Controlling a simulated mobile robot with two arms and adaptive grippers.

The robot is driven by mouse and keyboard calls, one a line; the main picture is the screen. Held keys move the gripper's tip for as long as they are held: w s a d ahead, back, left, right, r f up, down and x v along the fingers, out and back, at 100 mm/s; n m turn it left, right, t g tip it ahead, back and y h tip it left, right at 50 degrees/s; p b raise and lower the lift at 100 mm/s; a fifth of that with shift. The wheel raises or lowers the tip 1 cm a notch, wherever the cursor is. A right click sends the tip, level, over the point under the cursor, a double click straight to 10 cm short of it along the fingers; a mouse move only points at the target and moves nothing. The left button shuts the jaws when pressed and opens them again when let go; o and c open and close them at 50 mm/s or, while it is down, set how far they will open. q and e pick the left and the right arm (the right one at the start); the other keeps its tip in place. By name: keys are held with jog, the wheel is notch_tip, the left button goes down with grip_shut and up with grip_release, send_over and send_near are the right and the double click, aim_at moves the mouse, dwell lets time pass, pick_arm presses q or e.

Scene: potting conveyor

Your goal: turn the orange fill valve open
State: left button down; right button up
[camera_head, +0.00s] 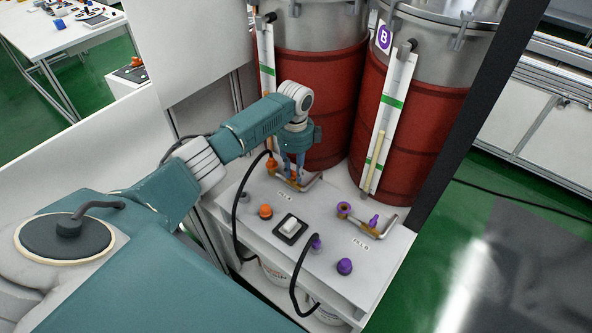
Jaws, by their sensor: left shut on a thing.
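The orange fill valve (271,164) stands at the back left of the white panel, below the left red drum. My left arm reaches in from the left, and my left gripper (293,176) points down with its fingers shut on the valve's small orange handle. The fingers partly cover the handle. The valve's metal pipe (314,182) bends off to the right of the fingers. My right gripper is not in the picture.
A purple-marked valve (344,209) with a similar pipe stands to the right. An orange knob (265,211), a white rocker switch (291,226) and a purple knob (345,266) are in front. Black hoses loop over the panel's front. Two red drums (414,130) stand close behind.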

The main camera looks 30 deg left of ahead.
aim_at(293, 177)
pick_arm(q)
jog(key=shift+s+a+m, duration=0.15)
jog(key=shift+m, duration=0.45)
jog(key=c, duration=1.7)
grip_release()
jog(key=shift+a, duration=0.1)
jog(key=shift+r, duration=0.1)
notch_tip(293, 177, up, 12)
jog(key=shift+f, duration=0.1)
